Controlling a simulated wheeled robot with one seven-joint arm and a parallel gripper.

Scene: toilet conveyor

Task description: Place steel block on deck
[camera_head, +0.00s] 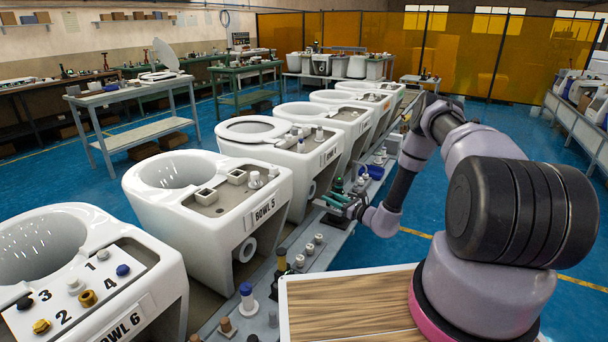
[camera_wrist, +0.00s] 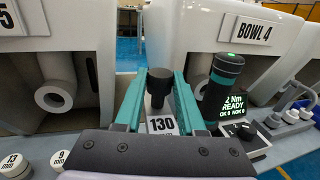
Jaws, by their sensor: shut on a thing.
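My gripper (camera_wrist: 159,100) has teal fingers, shut on a dark knob above the rail in the wrist view. A pale block labelled 130 (camera_wrist: 162,126) shows just below the knob; I take it for the steel block, but cannot tell how they join or whether it touches the rail. In the head view my gripper (camera_head: 337,202) is beside the Bowl 4 and Bowl 5 fronts, and the block cannot be made out. The Bowl 5 deck (camera_head: 222,204) carries square white holders and a knob. The Bowl 4 deck (camera_head: 297,145) carries small fittings.
A black driver with a lit "2 Nm READY" display (camera_wrist: 226,82) stands just right of my gripper. Sockets marked 13 mm (camera_wrist: 14,164) and 9 lie at left. Bowl 6 (camera_head: 150,300) stands nearest. Blue floor is open behind my arm.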

